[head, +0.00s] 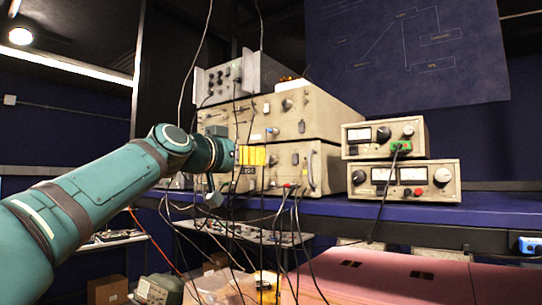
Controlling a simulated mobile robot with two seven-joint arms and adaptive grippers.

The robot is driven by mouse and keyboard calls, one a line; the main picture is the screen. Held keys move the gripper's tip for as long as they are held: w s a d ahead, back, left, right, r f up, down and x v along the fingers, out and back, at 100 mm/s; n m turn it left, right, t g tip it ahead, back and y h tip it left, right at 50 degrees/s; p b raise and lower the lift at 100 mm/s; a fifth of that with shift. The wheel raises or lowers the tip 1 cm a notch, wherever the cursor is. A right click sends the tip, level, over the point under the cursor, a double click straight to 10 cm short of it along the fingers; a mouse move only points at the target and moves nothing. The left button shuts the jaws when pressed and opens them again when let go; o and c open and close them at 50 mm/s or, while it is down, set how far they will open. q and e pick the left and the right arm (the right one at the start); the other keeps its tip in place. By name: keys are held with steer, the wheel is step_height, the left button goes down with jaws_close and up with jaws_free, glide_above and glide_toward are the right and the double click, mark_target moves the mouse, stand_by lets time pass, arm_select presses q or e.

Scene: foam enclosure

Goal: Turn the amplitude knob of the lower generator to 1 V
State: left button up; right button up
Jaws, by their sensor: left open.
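A stack of beige instruments stands on the blue shelf. The lower wide unit (325,168), which looks like the lower generator, sits under a similar upper unit (320,112). A small knob (295,159) shows on the lower unit's front; I cannot read its markings or tell whether it is the amplitude knob. My left gripper (214,190) is open at the left end of the lower unit's front, with my wrist covering part of that panel. I cannot tell whether it touches anything. My right gripper is out of view.
Two smaller metered units (385,136) (405,180) stand at the right of the blue shelf (420,211). A grey box (228,78) tops the stack. Dark cables hang before the stack and below my left gripper. Pink cases (390,275) lie below the shelf.

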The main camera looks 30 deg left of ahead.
mark_target(271, 160)
arm_select(q)
steer(key=w+p, duration=0.1)
steer(key=w, duration=0.1)
steer(key=w+p, duration=0.1)
steer(key=w, duration=0.2)
steer(key=w+p, duration=0.1)
steer(key=w, duration=0.1)
steer(key=shift+w+d+r, duration=0.1)
steer(key=shift+w+d, duration=0.2)
steer(key=shift+w+d+p, duration=0.1)
steer(key=shift+w+p, duration=0.2)
steer(key=shift+w, duration=0.35)
steer(key=shift+o, duration=0.2)
jaws_close()
